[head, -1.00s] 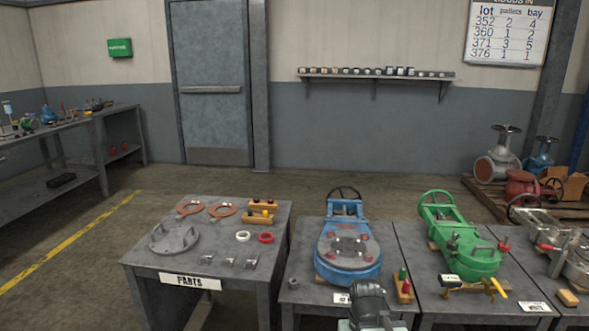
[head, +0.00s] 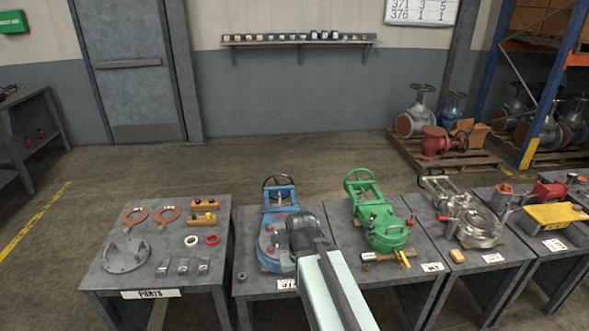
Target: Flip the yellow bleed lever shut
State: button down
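A small yellow lever (head: 404,260) stands out at the front of the green valve (head: 384,230), near the table's front edge. It is too small to tell its exact setting. The green valve lies on the grey table right of my arm, with its green handwheel at the back. A dark joint of my arm and a pale green link reach up from the bottom over the blue valve's (head: 268,250) table and cover part of that valve. My gripper's fingers do not show.
The parts table (head: 110,282) at left holds a grey flange, orange rings and small fittings. A silver valve (head: 478,226) lies right of the green one, and a yellow-topped item (head: 553,216) lies farther right. Open floor lies behind the tables.

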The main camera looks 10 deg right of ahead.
aim_at(400, 255)
jog(key=z, duration=0.75)
jog(key=i, duration=0.75)
jog(key=z, duration=0.5)
jog(key=k, duration=0.5)
jog(key=u, duration=1.15)
jog(key=i, duration=0.4)
